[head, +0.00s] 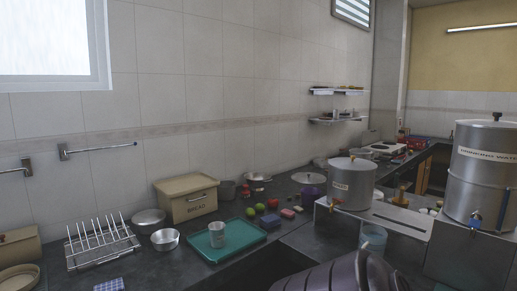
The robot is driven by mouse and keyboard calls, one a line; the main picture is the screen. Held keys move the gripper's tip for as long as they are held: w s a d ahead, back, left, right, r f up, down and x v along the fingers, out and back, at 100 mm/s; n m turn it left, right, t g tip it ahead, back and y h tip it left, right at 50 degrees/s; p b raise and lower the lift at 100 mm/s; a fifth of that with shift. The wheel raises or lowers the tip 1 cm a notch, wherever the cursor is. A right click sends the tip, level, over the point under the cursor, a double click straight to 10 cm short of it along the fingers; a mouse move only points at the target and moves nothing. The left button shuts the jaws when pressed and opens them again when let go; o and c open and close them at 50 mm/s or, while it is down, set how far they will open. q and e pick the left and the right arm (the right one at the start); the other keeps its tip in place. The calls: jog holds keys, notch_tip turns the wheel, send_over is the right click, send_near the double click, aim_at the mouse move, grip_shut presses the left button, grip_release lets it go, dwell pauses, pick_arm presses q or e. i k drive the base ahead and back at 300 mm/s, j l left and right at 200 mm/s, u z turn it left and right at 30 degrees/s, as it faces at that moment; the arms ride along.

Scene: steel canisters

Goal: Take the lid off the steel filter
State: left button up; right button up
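A large steel canister (480,185) with a printed label and a blue tap stands at the right on a grey stand. Its flat lid (488,124) with a black knob sits on top. A smaller steel canister (350,186) with a small label and a tap stands on a steel shelf near the middle right. Its lid (345,164) with a dark knob is on it. I cannot tell for certain which one is the steel filter. Neither of my grippers is in view.
A glass (373,240) stands below the smaller canister's tap. A green tray (230,243) with a cup, a bread box (187,198), bowls and a dish rack (100,243) are at left. A dark ribbed object (335,277) fills the bottom foreground.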

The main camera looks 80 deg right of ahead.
aim_at(497, 119)
jog(key=z, duration=4)
